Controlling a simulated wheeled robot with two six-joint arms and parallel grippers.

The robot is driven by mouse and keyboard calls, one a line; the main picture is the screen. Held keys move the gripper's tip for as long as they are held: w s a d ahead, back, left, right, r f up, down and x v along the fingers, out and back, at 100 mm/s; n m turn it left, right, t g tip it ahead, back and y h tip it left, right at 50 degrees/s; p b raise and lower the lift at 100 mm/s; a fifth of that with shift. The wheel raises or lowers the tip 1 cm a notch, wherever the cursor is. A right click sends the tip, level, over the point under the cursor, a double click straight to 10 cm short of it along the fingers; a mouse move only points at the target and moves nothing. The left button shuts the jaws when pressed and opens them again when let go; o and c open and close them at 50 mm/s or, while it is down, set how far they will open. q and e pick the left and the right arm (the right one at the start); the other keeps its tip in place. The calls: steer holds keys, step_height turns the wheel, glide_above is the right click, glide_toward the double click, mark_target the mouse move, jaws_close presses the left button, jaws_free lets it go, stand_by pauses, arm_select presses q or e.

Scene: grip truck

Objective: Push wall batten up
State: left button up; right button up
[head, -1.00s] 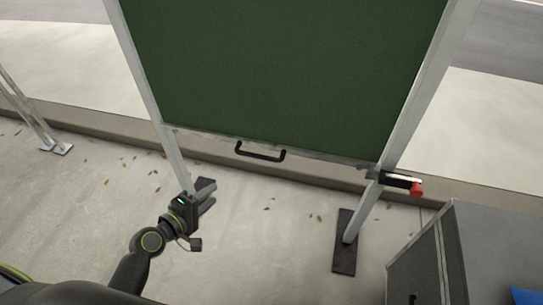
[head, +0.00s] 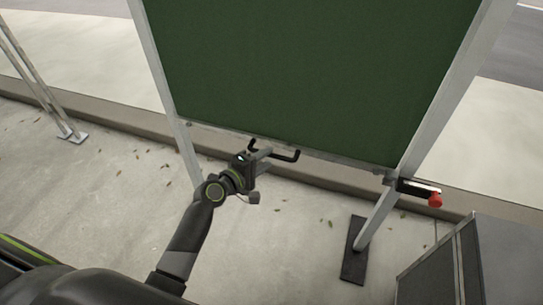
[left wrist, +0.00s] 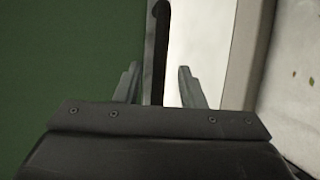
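The wall batten appears as a large green panel (head: 310,75) hanging in a pale metal frame, and its bottom edge is above the ground. A black handle (head: 287,157) is fixed at the middle of that edge. My left gripper (head: 265,159) is at the left part of the handle and overlaps it in the head view. In the left wrist view the two fingers (left wrist: 157,85) are apart, with the panel's edge and part of the black handle (left wrist: 161,20) showing beyond and between them. Contact cannot be told. My right gripper is not seen.
A latch with a red knob (head: 434,200) sits on the right frame post (head: 417,150). That post stands on a dark foot (head: 354,250). A grey box (head: 480,262) stands at lower right. A low curb (head: 335,178) runs behind the frame. Concrete ground in front is clear.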

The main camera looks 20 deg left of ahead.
mark_target(271, 155)
arm_select(q)
steer(key=shift+x, duration=1.7)
jaws_close()
